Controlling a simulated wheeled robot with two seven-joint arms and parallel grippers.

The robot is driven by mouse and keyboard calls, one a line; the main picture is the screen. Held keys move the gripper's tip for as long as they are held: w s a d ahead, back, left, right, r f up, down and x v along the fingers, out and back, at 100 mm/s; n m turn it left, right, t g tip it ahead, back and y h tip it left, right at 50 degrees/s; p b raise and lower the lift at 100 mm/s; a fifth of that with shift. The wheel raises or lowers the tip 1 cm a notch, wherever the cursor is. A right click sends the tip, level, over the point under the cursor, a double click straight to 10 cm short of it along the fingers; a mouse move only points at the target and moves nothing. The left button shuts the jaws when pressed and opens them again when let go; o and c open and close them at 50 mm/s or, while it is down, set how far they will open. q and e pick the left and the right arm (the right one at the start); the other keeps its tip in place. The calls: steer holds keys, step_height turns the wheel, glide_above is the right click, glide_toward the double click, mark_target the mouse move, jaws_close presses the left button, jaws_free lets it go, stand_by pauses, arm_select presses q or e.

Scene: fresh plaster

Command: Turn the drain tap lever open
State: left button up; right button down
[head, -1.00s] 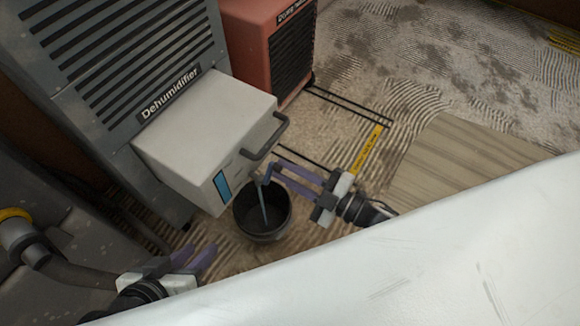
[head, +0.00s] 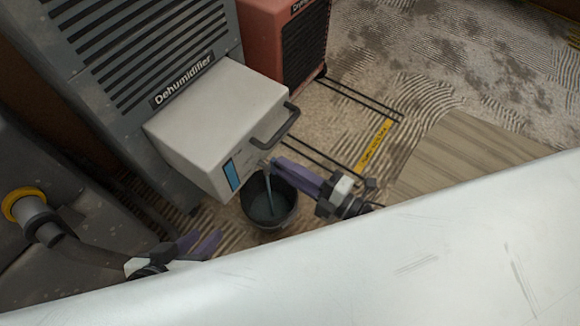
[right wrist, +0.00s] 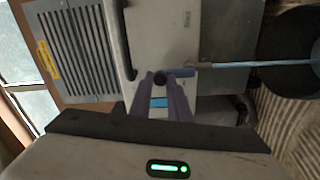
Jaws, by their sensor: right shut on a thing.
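The white tank (head: 215,115) of the grey dehumidifier (head: 130,60) has a dark handle and a blue level window (head: 232,175). A thin bluish strand (right wrist: 250,64), looking like water, runs from the tap spout into a dark bucket (head: 287,218). My left gripper (head: 199,243) is open and empty at lower left.
A white slab-like surface (head: 400,250) fills the foreground. A wooden board (head: 460,160) lies on the floor at right. A grey pipe with a yellow ring (head: 22,205) is at left.

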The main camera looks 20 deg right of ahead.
arm_select(q)
steer(key=shift+w, duration=0.1)
stand_by(0.3)
arm_select(e)
steer(key=c, duration=1.7)
jaws_free()
arm_select(q)
steer(key=shift+w+r, duration=0.1)
arm_select(e)
steer(key=shift+o, duration=0.2)
arm_select(q)
steer(key=shift+s+a+r+n+t+p, duration=0.2)
steer(key=shift+a+r+n+t+p, duration=0.15)
steer(key=shift+a+p, duration=0.4)
arm_select(e)
steer(key=v, duration=1)
arm_select(q)
steer(key=shift+d+r, duration=0.15)
steer(key=shift+d, duration=0.15)
arm_select(e)
steer(key=shift+s, duration=0.1)
arm_select(q)
steer(key=shift+d, duration=0.1)
